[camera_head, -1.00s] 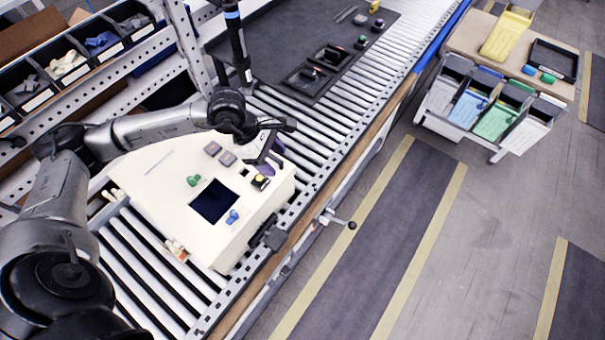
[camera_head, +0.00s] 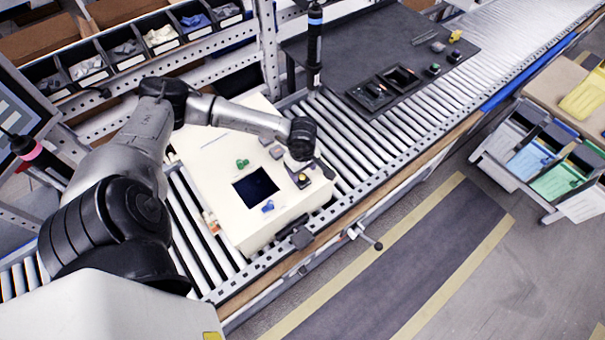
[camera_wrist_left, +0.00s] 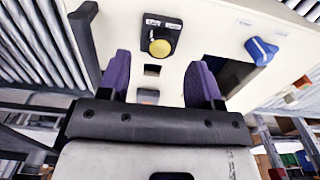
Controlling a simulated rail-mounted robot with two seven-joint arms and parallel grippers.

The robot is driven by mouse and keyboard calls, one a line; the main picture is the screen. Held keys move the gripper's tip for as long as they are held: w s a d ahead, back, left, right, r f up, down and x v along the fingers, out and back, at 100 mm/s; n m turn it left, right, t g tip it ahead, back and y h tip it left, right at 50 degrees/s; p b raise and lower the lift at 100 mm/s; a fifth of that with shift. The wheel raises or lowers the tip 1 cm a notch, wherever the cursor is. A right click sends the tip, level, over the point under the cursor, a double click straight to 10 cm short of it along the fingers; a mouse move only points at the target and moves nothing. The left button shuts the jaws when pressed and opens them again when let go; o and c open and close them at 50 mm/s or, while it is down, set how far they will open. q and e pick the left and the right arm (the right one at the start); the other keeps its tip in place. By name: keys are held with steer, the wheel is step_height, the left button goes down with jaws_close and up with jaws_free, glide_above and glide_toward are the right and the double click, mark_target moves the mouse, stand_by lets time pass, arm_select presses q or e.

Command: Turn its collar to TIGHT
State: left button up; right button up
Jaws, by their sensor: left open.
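A cream box (camera_head: 225,205) on the roller conveyor carries a yellow round knob (camera_head: 303,179) on a black plate. The knob also shows in the left wrist view (camera_wrist_left: 160,47), with two small labels too small to read. My left gripper (camera_wrist_left: 160,82) is open, its purple fingers apart and empty, close over the box panel near the knob. In the head view my left wrist hides most of it. A black screwdriver (camera_head: 314,45) with a blue band hangs upright behind the box. No TIGHT mark is readable. My right gripper is not in view.
The panel also has a dark screen (camera_head: 255,187), a blue knob (camera_head: 268,207) and a green knob (camera_head: 242,163). A second tool with a pink band (camera_head: 27,147) is at the left. A dark mat (camera_head: 375,45) with black trays lies on the conveyor behind.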

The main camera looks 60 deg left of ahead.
mark_target(302, 176)
arm_select(q)
steer(key=shift+f, duration=1.9)
steer(key=c, duration=0.9)
